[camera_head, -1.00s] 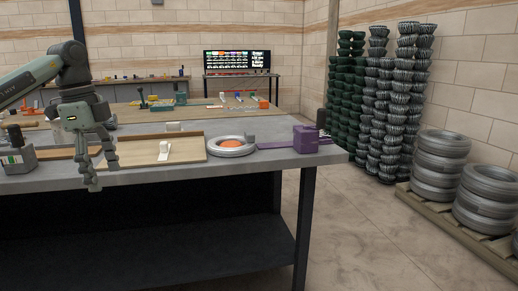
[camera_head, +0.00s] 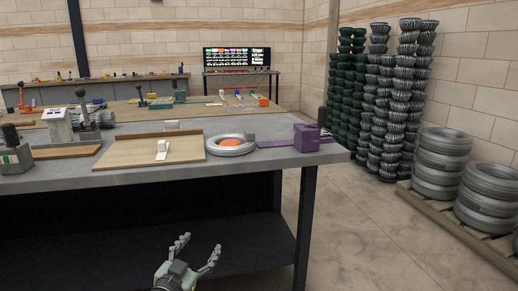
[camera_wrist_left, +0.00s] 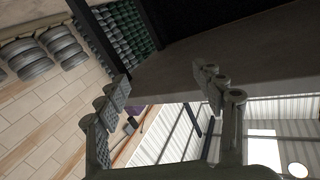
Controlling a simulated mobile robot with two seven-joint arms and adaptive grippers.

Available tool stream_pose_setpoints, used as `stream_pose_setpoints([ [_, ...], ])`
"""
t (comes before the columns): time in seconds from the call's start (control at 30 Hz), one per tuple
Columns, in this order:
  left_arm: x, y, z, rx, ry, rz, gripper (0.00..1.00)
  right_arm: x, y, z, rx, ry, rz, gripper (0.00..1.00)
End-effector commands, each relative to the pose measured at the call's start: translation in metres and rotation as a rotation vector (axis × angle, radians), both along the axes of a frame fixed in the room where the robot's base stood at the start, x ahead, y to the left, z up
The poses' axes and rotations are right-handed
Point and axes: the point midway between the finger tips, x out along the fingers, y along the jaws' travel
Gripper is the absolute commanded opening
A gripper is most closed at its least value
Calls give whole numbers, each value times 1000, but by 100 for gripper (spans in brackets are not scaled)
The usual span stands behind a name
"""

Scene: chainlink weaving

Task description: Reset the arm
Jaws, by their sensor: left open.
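My left gripper (camera_head: 196,252) is low in the head view, in front of the table and below its top, with its fingers pointing up. Its fingers are spread and nothing is between them. In the left wrist view the two fingers (camera_wrist_left: 165,90) stand apart, with the table's dark underside beyond them. My right gripper is in neither view.
The grey table (camera_head: 230,172) bears a wooden board (camera_head: 185,152), a wire coil (camera_head: 231,149) and a purple block (camera_head: 306,137). Its dark lower shelf (camera_head: 100,262) is behind the gripper. Wire rolls (camera_head: 440,165) stand at the right. The floor between (camera_head: 355,240) is clear.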

Motion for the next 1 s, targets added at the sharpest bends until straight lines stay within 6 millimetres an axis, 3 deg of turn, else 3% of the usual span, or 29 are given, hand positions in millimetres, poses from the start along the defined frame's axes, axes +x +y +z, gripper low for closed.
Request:
stream_pose_setpoints([
  [0.03, -17, 16, -36, 1, 92, 67, 68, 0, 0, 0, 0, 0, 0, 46],
  [0.2, -85, 62, -138, 38, 397, 237, 68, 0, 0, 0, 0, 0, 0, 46],
  [0.27, -116, 75, -170, 55, 509, 279, 68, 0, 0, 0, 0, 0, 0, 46],
  [0.4, -198, 96, -236, 91, 772, 340, 68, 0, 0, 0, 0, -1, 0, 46],
  [0.5, -258, 104, -271, 111, 945, 357, 68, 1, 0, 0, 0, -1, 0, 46],
  [0.6, -309, 108, -293, 124, 1085, 356, 68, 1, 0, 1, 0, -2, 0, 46],
  [0.73, -351, 110, -307, 132, 1199, 347, 68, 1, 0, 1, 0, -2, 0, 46],
  [0.83, -365, 110, -311, 135, 1238, 341, 68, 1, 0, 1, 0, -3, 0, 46],
  [1.0, -368, 110, -311, 136, 1245, 340, 68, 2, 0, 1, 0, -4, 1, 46],
])
